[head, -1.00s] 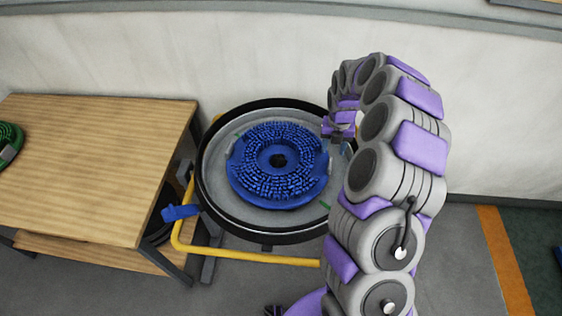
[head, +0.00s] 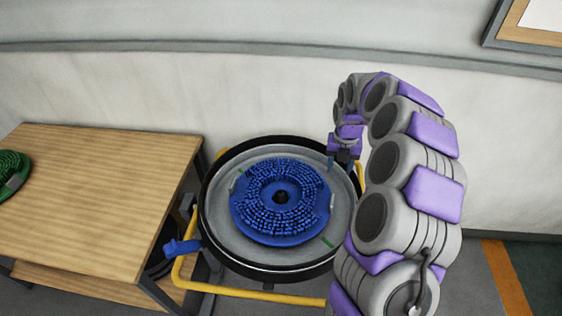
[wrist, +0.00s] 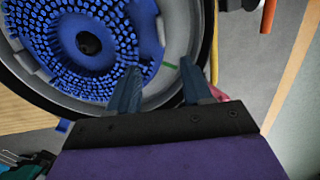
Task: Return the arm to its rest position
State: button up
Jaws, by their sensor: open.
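My grey and purple arm (head: 412,165) curves up on the right of the head view. My gripper (head: 332,160) hangs at its far end, over the right rim of the round scrubber tank. In the wrist view my gripper (wrist: 160,75) has two blue-grey fingers spread apart with nothing between them. The blue bristled brush disc (head: 268,225) lies inside the grey tank (head: 225,225), clear of the fingers. The disc also shows in the wrist view (wrist: 65,50), to the left of the fingers.
A wooden table (head: 95,190) stands left of the tank, with a green brush disc (head: 12,180) at its left edge. A yellow frame (head: 255,294) and a blue handle (head: 182,246) sit around the tank. A pale wall (head: 250,90) stands close behind.

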jog(key=s+a+r+m, duration=0.4)
jog(key=s+r+m, duration=0.25)
jog(key=s, duration=0.25)
jog(key=s+a+r+m, duration=0.45)
jog(key=s+m, duration=0.35)
jog(key=s, duration=0.2)
jog(key=s+d+m+g, duration=0.1)
jog(key=s+m, duration=1.7)
jog(key=s, duration=0.5)
jog(key=shift+d+g, duration=0.4)
jog(key=shift+f+m, duration=0.1)
jog(key=shift+m, duration=0.15)
